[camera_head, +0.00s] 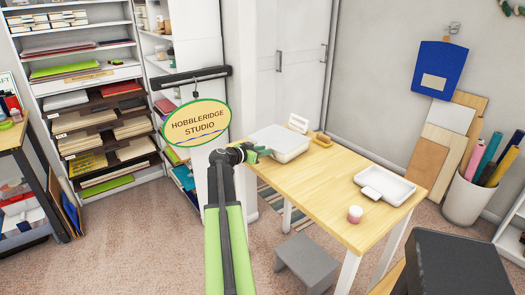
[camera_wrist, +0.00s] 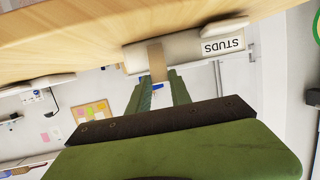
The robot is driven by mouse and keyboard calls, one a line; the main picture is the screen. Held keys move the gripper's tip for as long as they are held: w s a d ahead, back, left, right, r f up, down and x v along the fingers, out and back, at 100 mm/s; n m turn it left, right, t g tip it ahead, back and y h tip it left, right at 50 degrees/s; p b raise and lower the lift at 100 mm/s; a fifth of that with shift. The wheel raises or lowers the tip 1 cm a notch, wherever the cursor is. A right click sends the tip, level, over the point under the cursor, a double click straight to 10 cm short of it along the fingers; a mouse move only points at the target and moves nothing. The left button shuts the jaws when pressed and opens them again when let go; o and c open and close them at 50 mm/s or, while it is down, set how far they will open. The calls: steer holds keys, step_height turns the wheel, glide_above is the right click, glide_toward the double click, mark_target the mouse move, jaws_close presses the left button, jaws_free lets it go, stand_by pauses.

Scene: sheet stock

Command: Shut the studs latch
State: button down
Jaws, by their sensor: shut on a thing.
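The white studs box (camera_head: 288,153) stands at the far left end of the wooden table. Its STUDS label (camera_wrist: 222,45) shows upside down in the wrist view. A tan strip, which looks like the latch (camera_wrist: 157,62), hangs off the box's side beside the label. The box's top looks covered.
The wooden table (camera_head: 345,195) has clear room in its middle. A hanging studio sign (camera_head: 196,122) is left of my arm.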

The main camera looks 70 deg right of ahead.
steer(key=c, duration=1.2)
jaws_free()
steer(key=shift+o, duration=0.2)
steer(key=p+v, duration=0.4)
steer(key=v, duration=1.3)
steer(key=shift+a+p, duration=0.2)
steer(key=shift+p, duration=0.15)
